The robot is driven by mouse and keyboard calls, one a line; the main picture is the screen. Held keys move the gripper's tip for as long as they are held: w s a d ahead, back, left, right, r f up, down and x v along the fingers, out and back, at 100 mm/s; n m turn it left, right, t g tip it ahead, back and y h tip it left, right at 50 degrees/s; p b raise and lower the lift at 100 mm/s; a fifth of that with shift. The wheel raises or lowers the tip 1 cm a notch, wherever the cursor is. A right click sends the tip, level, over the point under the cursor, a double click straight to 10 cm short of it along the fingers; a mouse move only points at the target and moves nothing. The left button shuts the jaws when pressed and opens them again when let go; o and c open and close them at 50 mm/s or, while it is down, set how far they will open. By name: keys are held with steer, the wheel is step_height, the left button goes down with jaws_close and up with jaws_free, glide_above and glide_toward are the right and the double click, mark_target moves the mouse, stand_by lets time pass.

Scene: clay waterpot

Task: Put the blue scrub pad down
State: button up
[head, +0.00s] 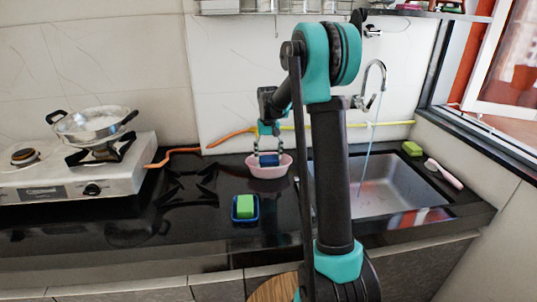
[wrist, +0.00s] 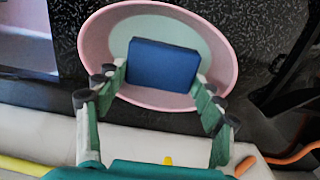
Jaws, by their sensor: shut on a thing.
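The blue scrub pad (wrist: 164,62) is a dark blue block between the fingertips of my gripper (wrist: 158,82). It shows within the outline of a pink oval bowl (wrist: 90,38) with a pale green inside. In the head view the blue pad (head: 268,159) shows at the pink bowl (head: 268,172), with my gripper (head: 268,150) coming down from above. My gripper is shut on the pad. I cannot tell whether the pad touches the bowl's floor.
A green sponge (head: 245,206) sits in a blue dish (head: 245,221) nearer on the black counter. The sink (head: 385,180) is at right, with another green sponge (head: 412,148) and a brush (head: 444,174) beyond. A wok (head: 92,125) stands on the stove at left. Hoses run behind the bowl.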

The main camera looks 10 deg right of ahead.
mark_target(268, 157)
steer(key=o, duration=1)
steer(key=shift+r, duration=3.55)
